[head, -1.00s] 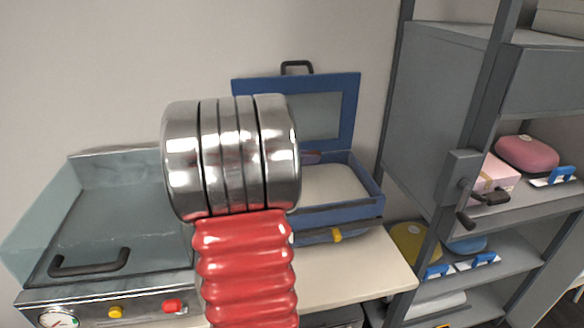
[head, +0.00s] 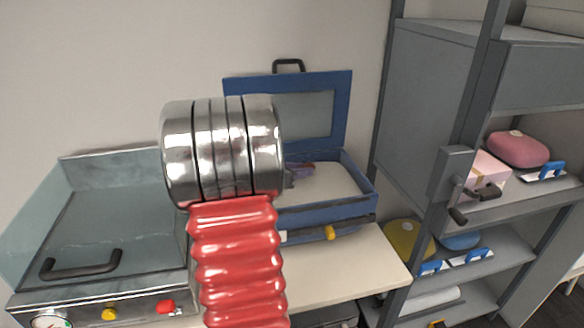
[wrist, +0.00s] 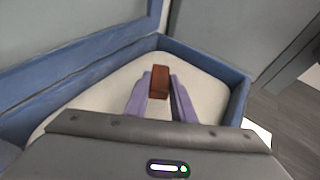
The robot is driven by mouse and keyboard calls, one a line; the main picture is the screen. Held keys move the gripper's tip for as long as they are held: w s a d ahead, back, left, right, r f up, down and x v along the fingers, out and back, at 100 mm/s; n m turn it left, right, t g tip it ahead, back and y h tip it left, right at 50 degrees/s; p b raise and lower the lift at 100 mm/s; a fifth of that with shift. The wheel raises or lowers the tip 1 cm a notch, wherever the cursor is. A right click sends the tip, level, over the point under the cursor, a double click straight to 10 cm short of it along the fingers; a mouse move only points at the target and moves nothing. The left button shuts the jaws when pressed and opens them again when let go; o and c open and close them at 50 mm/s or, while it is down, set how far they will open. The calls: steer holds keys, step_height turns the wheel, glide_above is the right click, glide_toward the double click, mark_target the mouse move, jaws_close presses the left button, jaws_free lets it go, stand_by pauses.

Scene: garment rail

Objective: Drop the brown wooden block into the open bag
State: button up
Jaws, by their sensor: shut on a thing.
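The brown wooden block (wrist: 160,82) is held between the purple fingers of my gripper (wrist: 160,88) in the wrist view. The open bag (head: 326,208) looks like a blue, box-shaped case with a pale inside, and its lid stands up at the back. In the wrist view the block and fingers appear over the pale inside of the bag (wrist: 237,101); their height above it is hard to tell. In the head view only part of my gripper (head: 300,172) shows, over the bag's left part, and my arm hides the rest. I cannot make out the block there.
The bag stands on a pale table (head: 375,262). A grey steel appliance (head: 110,235) with a dark handle is at the left. A grey shelf rack (head: 470,120) with pink, yellow and blue items stands close at the right. A wall is behind.

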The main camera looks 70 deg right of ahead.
steer(key=shift+f, duration=0.55)
steer(key=o, duration=1.1)
steer(key=shift+w+a, duration=0.1)
steer(key=v, duration=1.3)
steer(key=shift+a+r, duration=0.2)
steer(key=shift+a, duration=0.05)
steer(key=shift+w, duration=0.15)
